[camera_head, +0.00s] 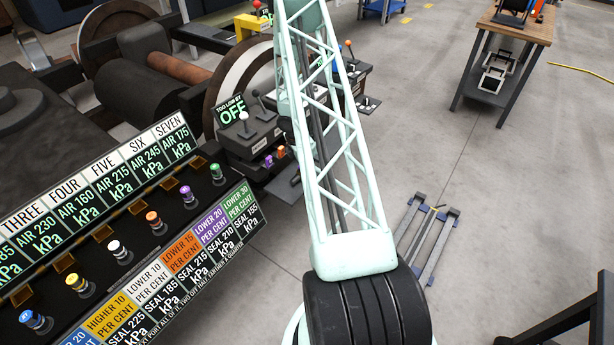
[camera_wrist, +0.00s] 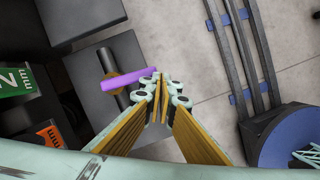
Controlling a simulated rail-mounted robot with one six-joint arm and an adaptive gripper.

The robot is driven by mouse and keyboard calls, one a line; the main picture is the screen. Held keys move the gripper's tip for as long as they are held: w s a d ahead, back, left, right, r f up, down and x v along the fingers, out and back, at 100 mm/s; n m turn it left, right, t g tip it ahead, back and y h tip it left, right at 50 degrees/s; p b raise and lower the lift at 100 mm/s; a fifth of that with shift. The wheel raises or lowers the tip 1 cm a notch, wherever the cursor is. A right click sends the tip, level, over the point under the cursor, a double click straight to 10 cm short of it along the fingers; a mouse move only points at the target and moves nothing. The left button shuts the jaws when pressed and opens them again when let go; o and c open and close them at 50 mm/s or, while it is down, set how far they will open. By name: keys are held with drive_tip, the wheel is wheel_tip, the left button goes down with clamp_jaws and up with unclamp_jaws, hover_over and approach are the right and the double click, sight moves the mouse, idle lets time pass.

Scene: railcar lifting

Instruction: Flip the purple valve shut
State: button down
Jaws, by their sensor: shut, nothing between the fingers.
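In the wrist view a purple valve lever (camera_wrist: 128,75) lies across a dark pipe with a brass-coloured piece under it. My gripper (camera_wrist: 164,88) is shut and empty, its fingertips close together beside the lever's right end. I cannot tell whether they touch the lever. In the head view a small purple piece (camera_head: 268,161) shows at the base of the dark control box, but I cannot tell if it is this lever. My arm hides the gripper in the head view.
An orange label (camera_wrist: 50,135) and a green label (camera_wrist: 12,80) stand left in the wrist view. A gauge board (camera_head: 130,240) with coloured knobs fills the head view's lower left. A grey rail frame (camera_head: 428,235) lies on the floor at right. A wooden-topped table (camera_head: 512,25) stands beyond.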

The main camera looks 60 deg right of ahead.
drive_tip(key=shift+s+d, duration=0.1)
drive_tip(key=shift+d, duration=0.15)
idle(0.3)
drive_tip(key=shift+r, duration=0.15)
drive_tip(key=s+p+v, duration=0.1)
drive_tip(key=p+v, duration=0.4)
drive_tip(key=v, duration=0.4)
drive_tip(key=shift+a+r+p, duration=0.25)
drive_tip(key=shift+r+p, duration=0.05)
drive_tip(key=shift+p, duration=0.1)
idle(0.7)
drive_tip(key=shift+w+r, duration=0.1)
drive_tip(key=shift+r, duration=0.05)
